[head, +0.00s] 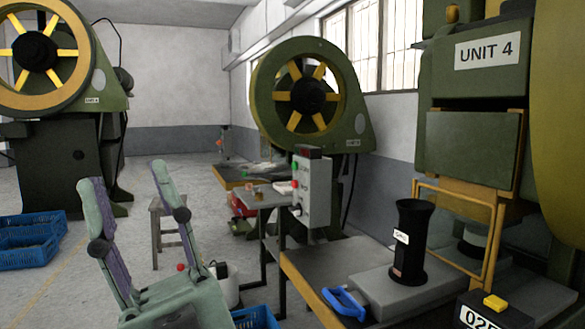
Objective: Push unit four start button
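The Unit 4 machine (470,150) is a green press at the right, with a white "UNIT 4" sign (487,51). A grey control box (315,190) with small red and green buttons on its left side stands left of it, at the back of the work table. I cannot tell which machine the box belongs to. A black cylinder (411,225) with a small white label, too small to read, stands upright on a grey block by the press. A yellow knob (495,302) sits on a dark box marked "025" at the lower right. My gripper is not in view.
The work table (315,275) holds a blue-handled tool (344,302). Blue crates (30,245) lie at the far left. Other green presses (310,95) stand behind. Floor is open at centre left.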

